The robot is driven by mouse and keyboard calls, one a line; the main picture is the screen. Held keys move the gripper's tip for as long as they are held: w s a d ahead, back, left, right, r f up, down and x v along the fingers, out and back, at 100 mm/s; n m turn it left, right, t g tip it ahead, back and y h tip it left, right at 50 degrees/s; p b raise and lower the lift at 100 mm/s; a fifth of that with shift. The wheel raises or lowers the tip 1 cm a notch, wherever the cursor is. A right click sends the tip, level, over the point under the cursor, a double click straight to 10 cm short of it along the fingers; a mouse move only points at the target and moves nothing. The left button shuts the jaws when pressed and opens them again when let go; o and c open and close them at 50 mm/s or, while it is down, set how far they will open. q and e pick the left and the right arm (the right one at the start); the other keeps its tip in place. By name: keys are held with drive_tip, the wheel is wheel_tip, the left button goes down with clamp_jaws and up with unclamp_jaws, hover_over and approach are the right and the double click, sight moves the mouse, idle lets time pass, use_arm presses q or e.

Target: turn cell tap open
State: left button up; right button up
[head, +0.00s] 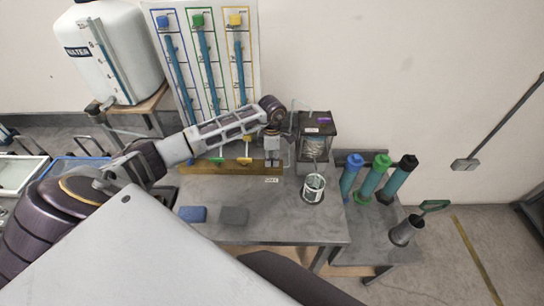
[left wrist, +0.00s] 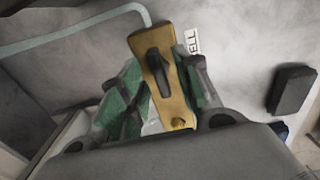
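The brass tap bar (head: 225,167) lies along the back of the grey bench, with a green handle (head: 216,160) and a yellow handle (head: 244,160) on it. At its right end, by the small CELL label (head: 272,180), is the cell tap; my left gripper (head: 273,160) covers it in the head view. In the left wrist view the tap's black lever (left wrist: 158,65) lies along the brass bar (left wrist: 172,100). My left gripper's fingers (left wrist: 165,80) stand apart on either side of lever and bar; contact cannot be told. My right gripper is not in view.
A dark-topped clear box (head: 316,150) stands right of the gripper, with a clear beaker (head: 313,188) in front. Capped cylinders (head: 372,178) stand farther right. A white water tank (head: 110,50) is at the back left.

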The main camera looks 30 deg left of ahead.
use_arm(q)
drive_tip(key=shift+f, duration=0.1)
drive_tip(key=shift+c, duration=0.5)
clamp_jaws()
